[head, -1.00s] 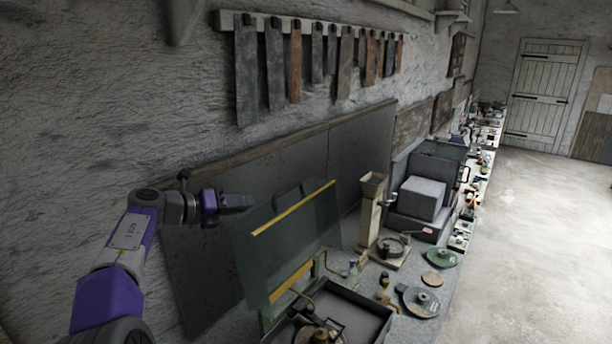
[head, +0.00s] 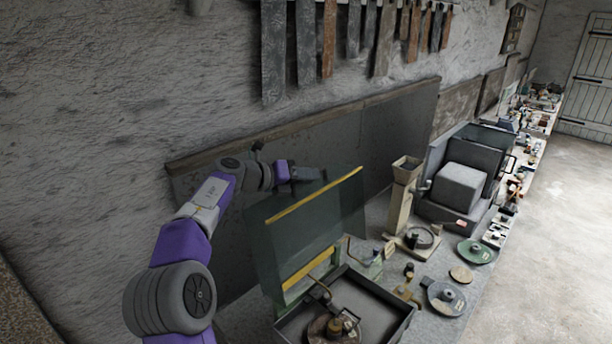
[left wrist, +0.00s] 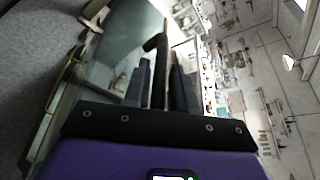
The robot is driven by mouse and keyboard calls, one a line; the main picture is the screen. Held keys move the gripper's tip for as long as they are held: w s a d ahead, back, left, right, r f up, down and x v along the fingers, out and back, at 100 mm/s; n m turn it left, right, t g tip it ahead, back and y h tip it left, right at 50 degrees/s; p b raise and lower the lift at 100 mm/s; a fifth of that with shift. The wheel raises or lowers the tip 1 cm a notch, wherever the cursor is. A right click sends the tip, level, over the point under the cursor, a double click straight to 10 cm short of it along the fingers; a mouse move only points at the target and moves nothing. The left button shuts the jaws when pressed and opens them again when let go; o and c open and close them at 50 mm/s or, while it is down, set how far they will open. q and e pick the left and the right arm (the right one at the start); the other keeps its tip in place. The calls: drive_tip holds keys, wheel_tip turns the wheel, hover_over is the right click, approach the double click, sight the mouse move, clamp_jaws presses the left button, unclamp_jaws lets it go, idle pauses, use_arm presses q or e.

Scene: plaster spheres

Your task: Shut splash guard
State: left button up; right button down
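The splash guard (head: 310,228) is a clear greenish panel with a yellow strip along its upper edge. It stands raised and tilted behind the dark machine tray (head: 402,328). My left gripper (head: 318,174) is at the guard's top edge, at its dark handle, which it largely hides in the head view. In the left wrist view the curved black handle (left wrist: 154,42) reaches between the two dark fingers of my left gripper (left wrist: 163,82). The fingers stand apart; firm contact with the handle does not show. The guard's panel (left wrist: 125,35) fills the upper left there. My right gripper is not in view.
A beige column (head: 400,205) and a grey boxy machine (head: 462,188) stand on the bench to the right. Round discs (head: 476,251) lie near its front edge. A dark backboard (head: 385,130) is close behind the guard. The floor at right is clear.

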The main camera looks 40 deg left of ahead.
use_arm(q)
drive_tip(key=shift+w, duration=0.15)
drive_tip(key=shift+c, duration=0.4)
clamp_jaws()
